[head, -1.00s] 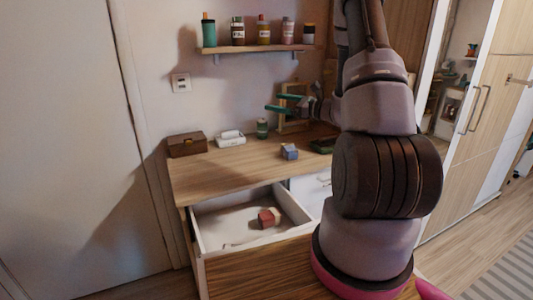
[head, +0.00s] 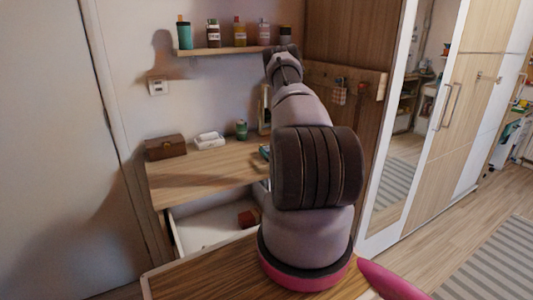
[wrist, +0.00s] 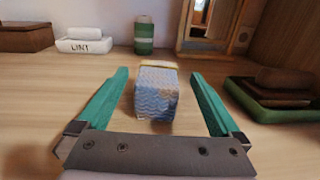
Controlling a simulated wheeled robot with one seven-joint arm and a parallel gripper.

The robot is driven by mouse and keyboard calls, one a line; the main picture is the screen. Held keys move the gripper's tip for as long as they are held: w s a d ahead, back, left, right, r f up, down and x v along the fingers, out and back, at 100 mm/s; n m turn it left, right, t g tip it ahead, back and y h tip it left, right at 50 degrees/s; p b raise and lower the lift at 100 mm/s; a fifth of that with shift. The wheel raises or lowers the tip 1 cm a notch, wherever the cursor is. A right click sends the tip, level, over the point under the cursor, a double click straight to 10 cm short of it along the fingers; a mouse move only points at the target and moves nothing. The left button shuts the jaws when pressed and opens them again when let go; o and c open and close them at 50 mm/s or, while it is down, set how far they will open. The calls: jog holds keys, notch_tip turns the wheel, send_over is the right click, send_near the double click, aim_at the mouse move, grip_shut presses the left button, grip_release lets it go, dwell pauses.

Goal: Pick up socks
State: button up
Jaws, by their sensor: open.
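A blue, zigzag-patterned folded bundle with a tan top, which looks like the socks (wrist: 157,95), sits on the wooden desk top in the wrist view. My gripper (wrist: 159,75) is open, with its teal fingers low over the desk. One finger is on each side of the bundle, with a visible gap on both sides. In the head view my arm hides the bundle and most of the gripper. A red-brown item (head: 248,217) lies in the open drawer (head: 205,226); I cannot tell what it is.
On the desk stand a brown box (head: 166,147), a white box marked LINT (wrist: 84,45) and a green can (wrist: 144,37). A green tray with dark items (wrist: 275,92) is close to the right finger. A shelf with bottles (head: 225,50) hangs above.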

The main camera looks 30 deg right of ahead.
aim_at(266, 144)
jog(key=shift+w+d+f, duration=0.1)
jog(key=shift+w+d, duration=0.15)
jog(key=shift+w, duration=1.25)
jog(key=shift+w+d, duration=0.2)
jog(key=shift+w, duration=1.25)
jog(key=c, duration=1.4)
